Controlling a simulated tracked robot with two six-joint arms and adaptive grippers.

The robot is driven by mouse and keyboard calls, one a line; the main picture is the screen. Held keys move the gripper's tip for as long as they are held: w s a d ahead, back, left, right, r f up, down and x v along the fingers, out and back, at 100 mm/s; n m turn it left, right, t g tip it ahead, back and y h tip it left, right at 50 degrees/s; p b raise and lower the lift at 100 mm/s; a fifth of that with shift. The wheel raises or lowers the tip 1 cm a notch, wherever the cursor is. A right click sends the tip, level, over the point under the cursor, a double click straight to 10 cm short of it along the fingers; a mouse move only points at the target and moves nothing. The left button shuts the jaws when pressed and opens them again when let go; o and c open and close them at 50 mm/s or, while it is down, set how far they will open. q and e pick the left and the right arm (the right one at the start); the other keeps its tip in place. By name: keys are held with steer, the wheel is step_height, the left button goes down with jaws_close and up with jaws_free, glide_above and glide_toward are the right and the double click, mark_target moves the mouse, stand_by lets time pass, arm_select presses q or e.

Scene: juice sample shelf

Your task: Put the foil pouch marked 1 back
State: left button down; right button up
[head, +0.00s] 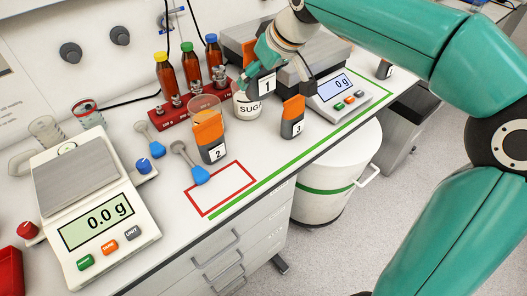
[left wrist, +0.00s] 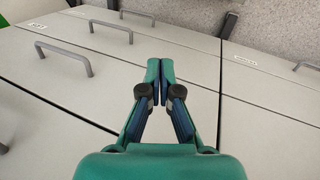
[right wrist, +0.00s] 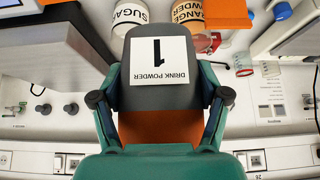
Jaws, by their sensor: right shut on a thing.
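The foil pouch marked 1 (head: 266,84) is grey with a white label, held above the bench behind the sugar cup. In the right wrist view the pouch (right wrist: 160,92) shows a "DRINK POWDER 1" label, upside down, and an orange part near the palm. My right gripper (right wrist: 161,85) is shut on it, one finger at each side. In the head view my right gripper (head: 264,55) comes down from above; whether the pouch touches anything below cannot be told. My left gripper (left wrist: 160,75) is shut and empty in front of grey drawers.
Pouch 2 (head: 211,142) and pouch 3 (head: 292,118) stand near the sugar cup (head: 246,107). Bottles (head: 190,70) stand in a red rack behind. Scales flank the area, left (head: 80,190) and right (head: 336,90). The red outlined square (head: 204,211) is empty.

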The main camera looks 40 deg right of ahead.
steer(key=shift+s+d+r, duration=0.2)
steer(key=shift+r, duration=0.05)
step_height(320, 180, down, 19)
steer(key=shift+f+b, duration=0.15)
steer(key=shift+b, duration=0.6)
steer(key=o, duration=1.5)
steer(key=v, duration=1.2)
